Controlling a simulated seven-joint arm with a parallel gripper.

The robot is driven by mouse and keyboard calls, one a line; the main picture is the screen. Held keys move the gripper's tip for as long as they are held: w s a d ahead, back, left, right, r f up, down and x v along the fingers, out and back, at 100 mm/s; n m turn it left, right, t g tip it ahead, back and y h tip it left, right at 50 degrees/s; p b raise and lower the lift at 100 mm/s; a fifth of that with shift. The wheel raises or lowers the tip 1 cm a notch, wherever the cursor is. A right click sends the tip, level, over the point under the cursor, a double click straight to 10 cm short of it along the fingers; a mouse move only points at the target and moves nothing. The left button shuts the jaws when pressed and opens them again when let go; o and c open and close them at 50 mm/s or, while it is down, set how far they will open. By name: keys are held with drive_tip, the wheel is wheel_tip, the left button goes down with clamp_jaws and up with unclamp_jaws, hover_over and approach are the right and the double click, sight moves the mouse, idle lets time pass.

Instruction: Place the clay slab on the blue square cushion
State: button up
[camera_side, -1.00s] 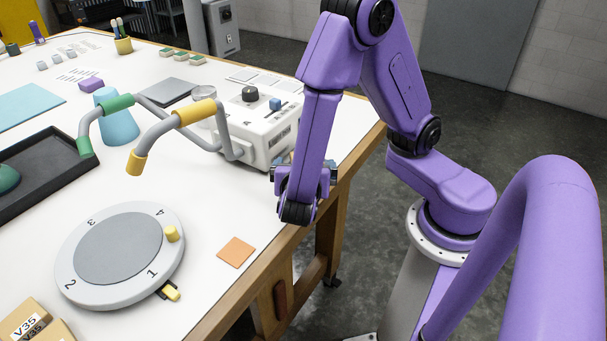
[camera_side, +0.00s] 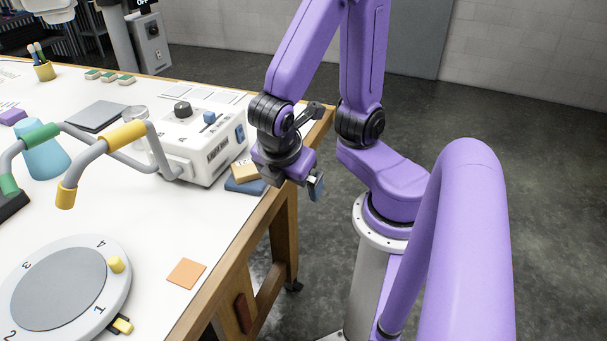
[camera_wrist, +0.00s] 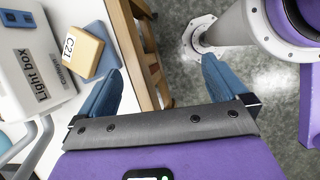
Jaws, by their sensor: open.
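A tan slab (camera_side: 244,170) lies on a blue square cushion (camera_side: 246,187) beside the light box, near the table's right edge. I take it for the clay slab. In the wrist view the slab (camera_wrist: 83,47) bears the label "C21", and the blue cushion (camera_wrist: 107,63) shows under and around it. My gripper (camera_side: 317,186) is to the right of the cushion, past the table edge and over the floor. In the wrist view its blue fingers (camera_wrist: 158,80) are wide apart with nothing between them. Both fingers look clear of the slab.
The light box (camera_side: 197,145) stands left of the cushion. A flat orange square (camera_side: 186,273) lies near the front edge. A round numbered turntable (camera_side: 62,290) and a bent grey handle with yellow grips (camera_side: 127,136) are further left. The table's wooden edge (camera_side: 262,210) runs close beside the cushion.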

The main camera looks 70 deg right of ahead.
drive_tip(key=s+m+y, duration=0.1)
drive_tip(key=s+r+m+y, duration=0.1)
drive_tip(key=y, duration=0.1)
drive_tip(key=s+r+m+y, duration=0.1)
drive_tip(key=y, duration=0.1)
drive_tip(key=shift+s+a+r+m+g, duration=0.15)
drive_tip(key=shift+s+a+m+g, duration=0.15)
drive_tip(key=shift+m, duration=0.1)
drive_tip(key=shift+w, duration=0.1)
idle(0.8)
